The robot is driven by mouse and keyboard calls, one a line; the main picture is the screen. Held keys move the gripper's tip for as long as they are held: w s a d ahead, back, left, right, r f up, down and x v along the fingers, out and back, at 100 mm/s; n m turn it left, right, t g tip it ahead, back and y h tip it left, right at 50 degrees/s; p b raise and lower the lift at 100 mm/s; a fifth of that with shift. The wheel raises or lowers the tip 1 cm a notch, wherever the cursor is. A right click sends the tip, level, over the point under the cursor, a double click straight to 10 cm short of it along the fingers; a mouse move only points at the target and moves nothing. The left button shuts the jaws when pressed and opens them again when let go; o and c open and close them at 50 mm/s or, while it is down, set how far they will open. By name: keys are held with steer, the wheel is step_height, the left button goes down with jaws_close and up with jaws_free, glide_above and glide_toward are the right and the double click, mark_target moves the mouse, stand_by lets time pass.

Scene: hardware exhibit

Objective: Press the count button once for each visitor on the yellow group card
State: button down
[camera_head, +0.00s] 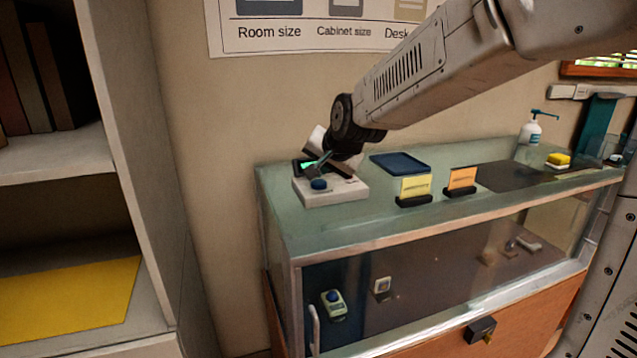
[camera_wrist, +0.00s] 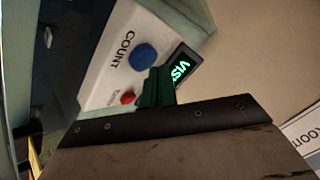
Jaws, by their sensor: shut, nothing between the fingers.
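The white counter box (camera_head: 338,191) stands at the left end of the glass display case. Its blue button (camera_head: 318,184) shows beside my gripper. In the wrist view the blue button (camera_wrist: 144,57) sits beside the word COUNT, with a smaller red button (camera_wrist: 128,97) and a display (camera_wrist: 182,70) with green letters, partly hidden. My gripper (camera_head: 322,165) is shut and empty over the box; its dark fingertips (camera_wrist: 158,86) appear between the red button and the display, apart from the blue button in the picture. The yellow group card (camera_head: 415,186) stands in a black holder; its writing is too small to read.
An orange card (camera_head: 462,178) stands right of the yellow one. A dark blue tray (camera_head: 400,163) lies behind them. A pump bottle (camera_head: 530,131) and a yellow sponge (camera_head: 558,159) are at the far right. A shelf unit (camera_head: 135,130) rises at left.

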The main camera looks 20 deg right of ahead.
mark_target(321, 184)
steer(key=shift+r, duration=0.2)
steer(key=shift+r, duration=2.5)
stand_by(0.8)
step_height(321, 184, up, 4)
steer(key=shift+f, duration=0.1)
steer(key=shift+f, duration=4.4)
steer(key=shift+f, duration=0.45)
